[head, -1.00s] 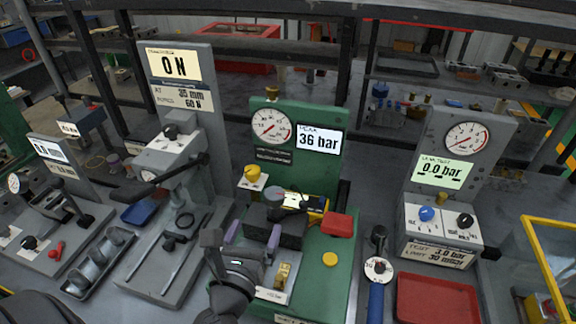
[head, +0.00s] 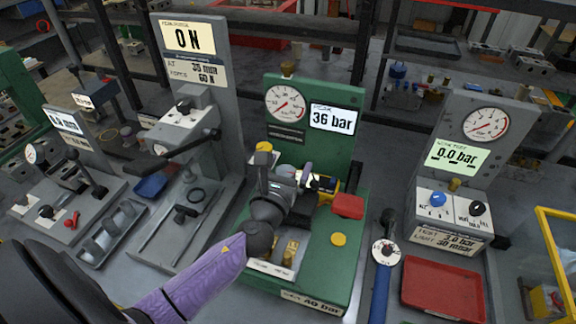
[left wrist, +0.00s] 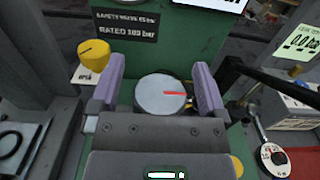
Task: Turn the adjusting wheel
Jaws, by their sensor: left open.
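The adjusting wheel (left wrist: 158,98) is a round light-grey disc with a red line on its top, in front of the green panel (left wrist: 190,35) in the left wrist view. In the head view the wheel is largely hidden by my left gripper (head: 286,177). The gripper is open, and it also shows in the left wrist view (left wrist: 160,86). Its two purple-grey fingers stand on either side of the wheel, with a gap visible on both sides. The green valve block's display (head: 333,118) reads 36 bar.
A yellow knob (left wrist: 94,54) stands just left of the left finger. A red block (head: 348,206) and a yellow button (head: 339,239) sit on the green base's right. A torque wrench (head: 382,265) and a red tray (head: 443,290) lie farther right. A grey press (head: 187,110) stands left.

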